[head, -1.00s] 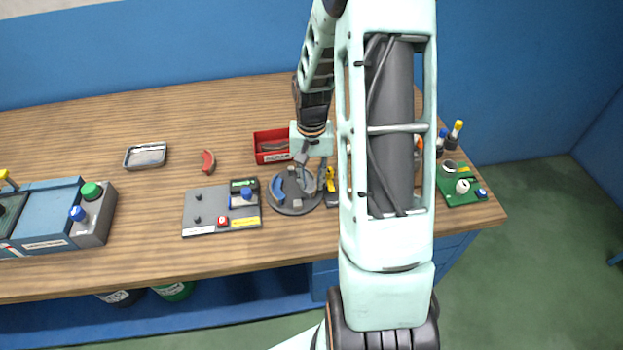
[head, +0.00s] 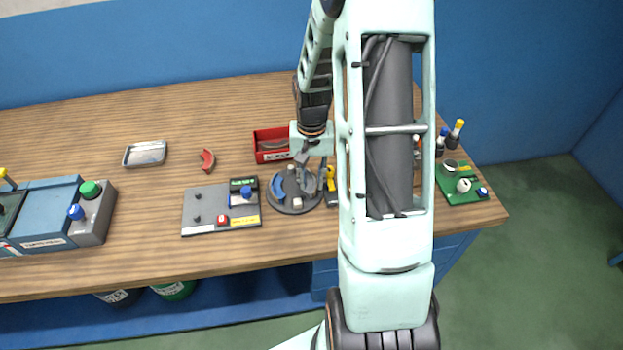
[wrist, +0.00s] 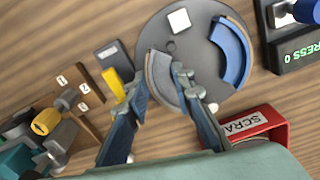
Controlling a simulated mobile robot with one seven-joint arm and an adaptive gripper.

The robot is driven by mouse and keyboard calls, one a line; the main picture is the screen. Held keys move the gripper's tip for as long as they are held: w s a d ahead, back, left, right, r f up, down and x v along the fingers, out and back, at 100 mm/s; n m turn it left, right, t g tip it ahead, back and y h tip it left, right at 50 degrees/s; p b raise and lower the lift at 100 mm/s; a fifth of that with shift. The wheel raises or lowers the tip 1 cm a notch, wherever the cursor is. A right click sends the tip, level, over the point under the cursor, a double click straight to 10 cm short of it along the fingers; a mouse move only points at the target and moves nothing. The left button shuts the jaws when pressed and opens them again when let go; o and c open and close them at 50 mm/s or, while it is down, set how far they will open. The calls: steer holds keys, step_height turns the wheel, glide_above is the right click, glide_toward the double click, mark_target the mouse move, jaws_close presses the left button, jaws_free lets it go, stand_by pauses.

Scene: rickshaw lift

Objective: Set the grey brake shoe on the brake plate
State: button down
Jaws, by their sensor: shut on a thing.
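The brake plate (head: 289,206) is a round grey disc on the wooden bench, also in the wrist view (wrist: 198,59). A blue shoe (wrist: 233,50) lies on one side of it, and a pale square block (wrist: 179,20) stands near its rim. My gripper (wrist: 163,84) is shut on the grey brake shoe (wrist: 163,79), a curved piece between the fingers. The shoe is over the plate's side opposite the blue shoe. I cannot tell whether it touches the plate. In the head view my gripper (head: 308,176) is over the plate's right part.
A red scrap bin (head: 270,147) stands behind the plate. A grey panel with a press display (head: 213,211) is to its left, and a yellow-tipped tool (head: 330,181) is close on the right. A red shoe (head: 208,160) and a metal tray (head: 146,154) lie further left.

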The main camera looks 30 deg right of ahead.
steer(key=shift+f, duration=0.1)
stand_by(0.5)
steer(key=c, duration=1.6)
jaws_free()
steer(key=shift+d, duration=0.15)
steer(key=shift+o, duration=1)
steer(key=shift+d+r+p, duration=0.1)
steer(key=shift+r+p, duration=0.65)
steer(key=shift+r, duration=0.55)
steer(key=shift+a+r+p, duration=0.2)
steer(key=shift+r+p, duration=1.25)
steer(key=shift+r, duration=0.8)
